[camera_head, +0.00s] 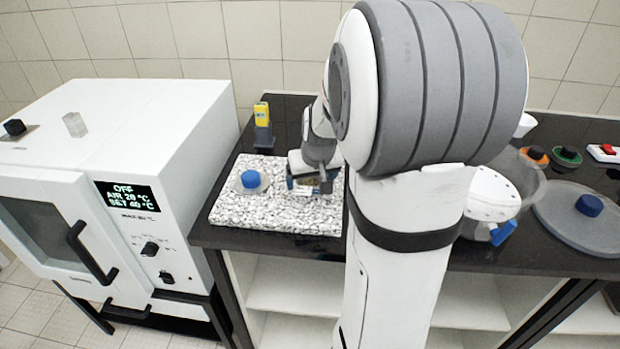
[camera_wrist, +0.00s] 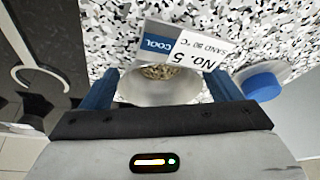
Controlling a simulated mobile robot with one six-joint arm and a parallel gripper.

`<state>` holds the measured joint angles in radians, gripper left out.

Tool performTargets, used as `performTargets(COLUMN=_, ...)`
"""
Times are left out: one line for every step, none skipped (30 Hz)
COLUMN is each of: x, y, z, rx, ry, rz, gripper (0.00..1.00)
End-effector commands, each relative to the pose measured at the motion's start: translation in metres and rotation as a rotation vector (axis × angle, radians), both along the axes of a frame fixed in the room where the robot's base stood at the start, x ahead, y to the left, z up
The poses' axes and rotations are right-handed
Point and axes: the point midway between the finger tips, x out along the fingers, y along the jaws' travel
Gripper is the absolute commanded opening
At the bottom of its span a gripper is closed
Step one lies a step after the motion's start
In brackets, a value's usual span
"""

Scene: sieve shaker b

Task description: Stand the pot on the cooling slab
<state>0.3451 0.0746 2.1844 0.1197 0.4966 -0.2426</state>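The pot (camera_wrist: 160,90) is a small pale round vessel with grainy sand inside. A tag (camera_wrist: 185,50) reading "No. 5, SAND 80 °C, COOL" stands at its rim. My gripper (camera_wrist: 160,88) has its two blue fingers against opposite sides of the pot. In the head view my gripper (camera_head: 310,184) is over the right part of the cooling slab (camera_head: 270,215), a black-and-white speckled plate. The slab also fills much of the wrist view (camera_wrist: 220,20). The pot's base is hidden, so I cannot tell whether it touches the slab.
A clear lid with a blue knob (camera_head: 250,179) lies on the slab's left part. A yellow-topped device (camera_head: 262,122) stands behind the slab. A white oven (camera_head: 120,160) is at the left.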

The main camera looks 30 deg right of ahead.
Motion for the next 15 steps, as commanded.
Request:
performTargets(x=0.000, y=0.000, z=0.000, rx=0.000, ry=0.000, rz=0.000, gripper=0.88)
performTargets(x=0.000, y=0.000, z=0.000, rx=0.000, ry=0.000, rz=0.000, gripper=0.91)
performTargets(x=0.000, y=0.000, z=0.000, rx=0.000, ry=0.000, rz=0.000, gripper=0.91)
performTargets(x=0.000, y=0.000, z=0.000, rx=0.000, ry=0.000, rz=0.000, gripper=0.91)
performTargets(x=0.000, y=0.000, z=0.000, rx=0.000, ry=0.000, rz=0.000, gripper=0.91)
performTargets(x=0.000, y=0.000, z=0.000, rx=0.000, ry=0.000, rz=-0.001, gripper=0.91)
performTargets(x=0.000, y=0.000, z=0.000, rx=0.000, ry=0.000, rz=-0.001, gripper=0.91)
performTargets(x=0.000, y=0.000, z=0.000, rx=0.000, ry=0.000, rz=-0.001, gripper=0.91)
performTargets(x=0.000, y=0.000, z=0.001, rx=0.000, ry=0.000, rz=-0.001, gripper=0.91)
performTargets(x=0.000, y=0.000, z=0.002, rx=0.000, ry=0.000, rz=-0.001, gripper=0.91)
performTargets(x=0.000, y=-0.001, z=0.003, rx=0.000, ry=0.000, rz=-0.001, gripper=0.91)
performTargets(x=-0.001, y=-0.001, z=0.006, rx=-0.001, ry=-0.001, rz=-0.001, gripper=0.91)
performTargets(x=-0.002, y=0.000, z=0.008, rx=-0.001, ry=-0.002, rz=-0.001, gripper=0.91)
performTargets(x=-0.003, y=0.000, z=0.012, rx=0.000, ry=-0.002, rz=-0.001, gripper=0.91)
performTargets(x=-0.005, y=0.000, z=0.019, rx=-0.002, ry=-0.005, rz=-0.001, gripper=0.91)
